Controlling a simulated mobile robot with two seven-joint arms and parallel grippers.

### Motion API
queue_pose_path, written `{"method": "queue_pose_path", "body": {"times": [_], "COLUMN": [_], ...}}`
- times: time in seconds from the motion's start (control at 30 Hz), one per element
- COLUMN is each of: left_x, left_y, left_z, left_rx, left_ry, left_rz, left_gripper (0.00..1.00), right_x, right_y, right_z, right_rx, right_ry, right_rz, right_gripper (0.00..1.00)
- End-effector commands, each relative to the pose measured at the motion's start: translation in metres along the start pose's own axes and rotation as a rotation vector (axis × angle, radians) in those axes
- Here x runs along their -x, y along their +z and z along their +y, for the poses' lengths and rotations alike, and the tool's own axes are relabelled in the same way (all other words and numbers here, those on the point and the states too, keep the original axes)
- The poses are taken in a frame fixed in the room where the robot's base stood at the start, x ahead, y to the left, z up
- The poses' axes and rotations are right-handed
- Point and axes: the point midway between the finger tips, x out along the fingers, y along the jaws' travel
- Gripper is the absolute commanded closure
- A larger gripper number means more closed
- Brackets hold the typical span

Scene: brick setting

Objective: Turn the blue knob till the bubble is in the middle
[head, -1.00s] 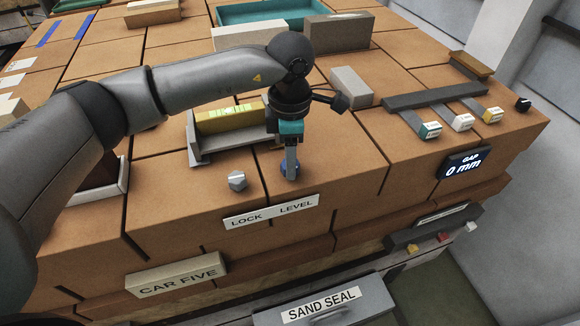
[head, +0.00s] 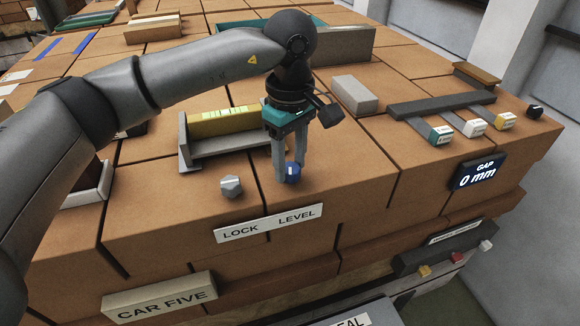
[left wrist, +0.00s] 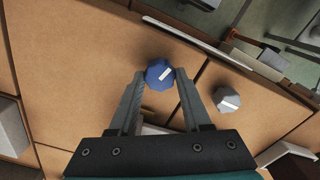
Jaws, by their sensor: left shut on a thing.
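The blue knob (head: 292,173) stands on the brick top behind the LEVEL word of the LOCK LEVEL label (head: 268,223). My left gripper (head: 290,172) points down with its fingers shut on opposite sides of the knob. In the left wrist view the knob (left wrist: 160,73), with a white mark, sits between the fingertips (left wrist: 161,76). The yellow level vial (head: 222,121) lies in a grey holder (head: 187,150) left of the gripper. Its right end is close behind the gripper; the bubble's exact place is too small to tell. My right gripper is not in view.
A grey lock knob (head: 231,186) stands just left of the blue knob and also shows in the left wrist view (left wrist: 227,100). A grey block (head: 354,94) and a rack with coloured tabs (head: 441,105) lie to the right. The GAP display (head: 477,174) reads 0 mm.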

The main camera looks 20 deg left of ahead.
Motion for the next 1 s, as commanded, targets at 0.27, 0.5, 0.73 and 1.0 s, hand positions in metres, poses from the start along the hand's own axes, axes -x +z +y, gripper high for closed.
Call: {"method": "queue_pose_path", "body": {"times": [0.27,0.5,0.73,1.0], "left_x": [0.0012,0.0017,0.0018,0.001], "left_y": [0.0007,0.0008,0.0008,0.0006], "left_z": [0.0007,0.0007,0.0008,0.0005], "left_rx": [-0.078,-0.09,-0.089,-0.089], "left_ry": [0.004,0.003,0.003,0.002], "left_rz": [-0.002,-0.003,-0.003,-0.001], "left_gripper": [1.0,1.0,1.0,0.23], "right_x": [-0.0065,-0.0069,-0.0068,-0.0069], "right_y": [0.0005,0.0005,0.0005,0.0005], "right_z": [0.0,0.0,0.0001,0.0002], "right_rx": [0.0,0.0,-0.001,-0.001], "right_ry": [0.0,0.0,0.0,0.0], "right_rz": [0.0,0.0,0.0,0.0], "right_gripper": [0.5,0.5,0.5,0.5]}}
